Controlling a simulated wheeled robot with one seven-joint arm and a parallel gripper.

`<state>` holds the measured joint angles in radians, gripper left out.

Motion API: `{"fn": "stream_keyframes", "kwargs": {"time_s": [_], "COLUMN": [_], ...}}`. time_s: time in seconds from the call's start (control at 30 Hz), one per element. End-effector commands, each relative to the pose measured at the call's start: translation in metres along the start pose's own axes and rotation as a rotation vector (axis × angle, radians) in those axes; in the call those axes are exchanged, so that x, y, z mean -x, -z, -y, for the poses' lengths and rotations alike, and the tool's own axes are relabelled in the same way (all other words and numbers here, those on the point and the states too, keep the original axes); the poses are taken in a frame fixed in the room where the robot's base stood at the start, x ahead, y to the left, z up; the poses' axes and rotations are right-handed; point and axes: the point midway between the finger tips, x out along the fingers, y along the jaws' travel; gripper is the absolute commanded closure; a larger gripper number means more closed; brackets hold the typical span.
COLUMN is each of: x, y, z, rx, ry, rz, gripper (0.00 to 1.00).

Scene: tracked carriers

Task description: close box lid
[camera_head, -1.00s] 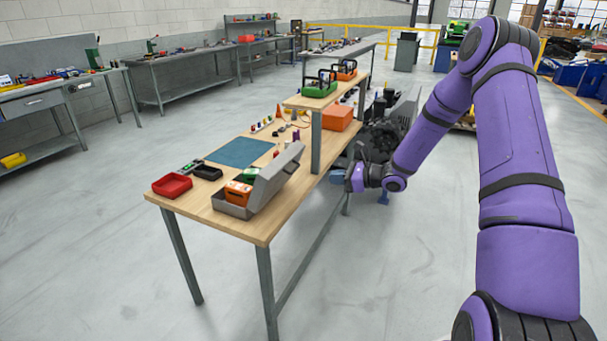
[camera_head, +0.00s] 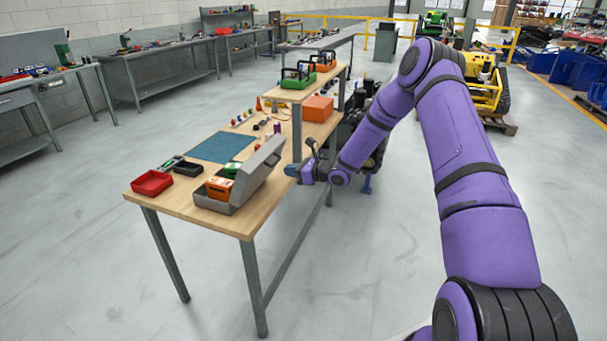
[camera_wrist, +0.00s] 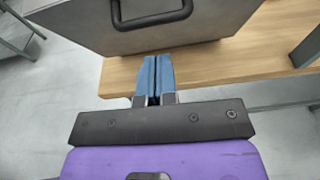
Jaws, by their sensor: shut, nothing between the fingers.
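A grey box (camera_head: 210,204) stands near the front edge of the wooden workbench. Its lid (camera_head: 257,172) is open, tilted up on the right side. Orange and green items (camera_head: 220,186) lie in the box. My gripper (camera_head: 292,171) is just right of the lid, at the bench edge. In the wrist view the blue fingers of my gripper (camera_wrist: 155,65) are shut with nothing between them. They point at the lid's outer face (camera_wrist: 130,38), which carries a dark handle (camera_wrist: 150,18). I cannot tell whether the fingertips touch the lid.
A red tray (camera_head: 152,183) and a black tray (camera_head: 188,168) stand left of the box. A blue mat (camera_head: 222,147) lies behind. A raised shelf (camera_head: 306,90) on posts and an orange box (camera_head: 318,108) stand farther back. The floor before the bench is clear.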

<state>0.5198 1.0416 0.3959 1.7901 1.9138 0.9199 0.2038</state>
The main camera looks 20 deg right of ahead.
Motion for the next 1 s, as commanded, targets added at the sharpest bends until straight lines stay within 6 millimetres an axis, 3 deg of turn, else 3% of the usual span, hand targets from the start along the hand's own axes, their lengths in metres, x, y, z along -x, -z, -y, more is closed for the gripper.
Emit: {"fn": "stream_keyframes", "kwargs": {"time_s": [0.3, 0.73, 1.0], "x": [-0.018, -0.018, -0.017], "y": [-0.019, -0.020, -0.032], "z": [0.000, 0.000, 0.000], "rx": [0.000, 0.001, 0.003], "ry": [0.001, 0.000, 0.001], "rz": [0.000, -0.005, -0.077], "gripper": [1.00, 1.00, 1.00]}}
